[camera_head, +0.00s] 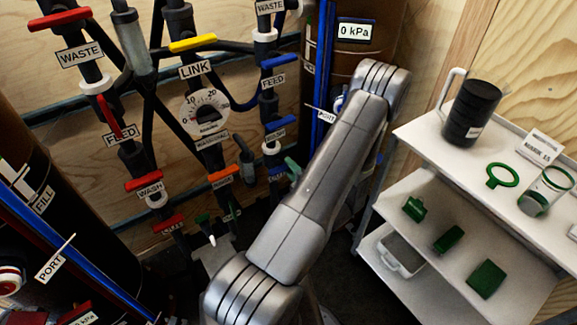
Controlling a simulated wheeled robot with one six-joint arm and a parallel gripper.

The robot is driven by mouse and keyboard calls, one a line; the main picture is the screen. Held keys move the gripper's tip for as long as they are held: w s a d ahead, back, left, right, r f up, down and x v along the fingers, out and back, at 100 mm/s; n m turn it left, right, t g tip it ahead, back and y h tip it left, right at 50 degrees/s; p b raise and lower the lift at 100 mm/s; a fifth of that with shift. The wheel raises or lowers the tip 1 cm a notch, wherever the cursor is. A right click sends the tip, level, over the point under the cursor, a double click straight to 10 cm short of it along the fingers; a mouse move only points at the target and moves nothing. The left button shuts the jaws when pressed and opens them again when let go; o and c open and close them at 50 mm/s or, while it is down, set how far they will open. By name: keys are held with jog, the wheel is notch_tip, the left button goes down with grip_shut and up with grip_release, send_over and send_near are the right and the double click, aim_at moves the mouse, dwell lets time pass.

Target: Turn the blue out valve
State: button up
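Several blue valve handles are on the right pipe column. The top one, the blue feed valve (279,61), has a FEED label below it. A second blue valve (281,122) is lower, with a label too small to read. A third blue part (277,172) shows low on this column, partly covered; I cannot tell whether it is the blue out valve. My arm (318,185) rises from the bottom centre and bends at the upper right, in front of the right column's lower side. My gripper is not visible.
Left and middle columns carry red valves (60,18), a yellow valve (193,43), an orange valve (223,174) and a round gauge (206,112). A dark tank stands at left. A white shelf cart (420,160) at right holds a black canister (471,112) and green parts.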

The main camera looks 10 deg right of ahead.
jog(key=v, duration=1.2)
jog(key=shift+s, duration=0.1)
jog(key=x, duration=1.4)
jog(key=shift+s+d, duration=0.1)
jog(key=shift+s, duration=0.05)
jog(key=v, duration=1.3)
jog(key=x, duration=1.3)
jog(key=shift+n+b, duration=0.4)
jog(key=shift+r+n+b, duration=0.2)
jog(key=shift+n+b, duration=0.3)
jog(key=shift+n, duration=0.45)
jog(key=shift+r+n+b, duration=0.25)
jog(key=shift+n+b, duration=0.25)
jog(key=shift+n, duration=0.45)
